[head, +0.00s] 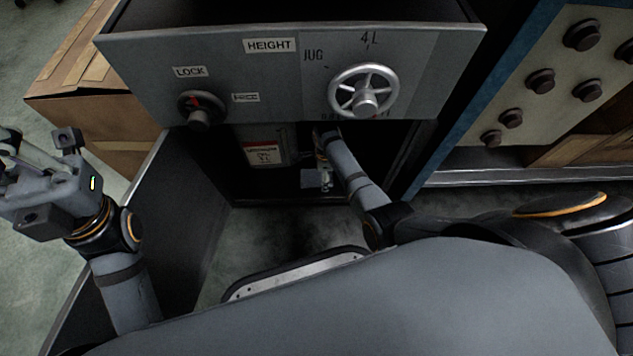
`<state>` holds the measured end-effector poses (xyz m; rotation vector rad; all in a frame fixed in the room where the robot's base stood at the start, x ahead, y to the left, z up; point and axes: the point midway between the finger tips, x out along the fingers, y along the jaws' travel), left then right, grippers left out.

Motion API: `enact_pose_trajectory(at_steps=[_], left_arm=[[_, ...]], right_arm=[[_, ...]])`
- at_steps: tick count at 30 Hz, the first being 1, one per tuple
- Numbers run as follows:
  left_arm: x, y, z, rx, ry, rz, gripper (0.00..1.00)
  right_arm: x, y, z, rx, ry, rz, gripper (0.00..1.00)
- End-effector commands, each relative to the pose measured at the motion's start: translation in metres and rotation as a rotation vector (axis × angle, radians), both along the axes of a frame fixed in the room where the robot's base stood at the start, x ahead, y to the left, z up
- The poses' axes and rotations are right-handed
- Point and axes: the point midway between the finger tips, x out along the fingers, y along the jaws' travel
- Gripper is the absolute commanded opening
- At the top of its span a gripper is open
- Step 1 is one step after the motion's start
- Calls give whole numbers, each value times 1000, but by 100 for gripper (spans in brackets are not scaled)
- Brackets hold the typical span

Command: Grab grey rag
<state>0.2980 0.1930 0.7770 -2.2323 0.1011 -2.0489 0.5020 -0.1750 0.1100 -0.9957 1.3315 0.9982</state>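I cannot clearly make out a grey rag. A small pale grey patch (311,178) shows low in the dark cabinet opening under the panel, beside my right gripper; I cannot tell whether it is cloth. My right arm reaches up into that opening. My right gripper (324,174) is small, shadowed and partly hidden there, so its fingers and any hold are unclear. My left gripper (12,160) is at the left edge, outside the cabinet and beside a cardboard box. Its fingers are partly cut off by the frame, and I see nothing held in it.
A grey panel (290,75) with a lock knob (200,108) and a silver handwheel (363,92) overhangs the opening. A red-and-white labelled container (264,150) stands inside. An open door (180,225) is at left. A cardboard box (115,110) and a knobbed board (560,75) flank the cabinet.

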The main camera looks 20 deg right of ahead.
Motion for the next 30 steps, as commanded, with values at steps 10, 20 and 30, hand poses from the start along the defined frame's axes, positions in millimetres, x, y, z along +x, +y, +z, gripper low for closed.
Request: enact_pose_trajectory(at_steps=[10,20,30], left_arm=[[0,0,-4,-1,0,5,0],[0,0,-4,-3,-1,5,0],[1,2,19,-8,1,-1,0]], right_arm=[[1,0,-5,-1,-2,0,78],[0,0,-5,0,-1,0,37],[1,0,23,-1,-2,0,37]])
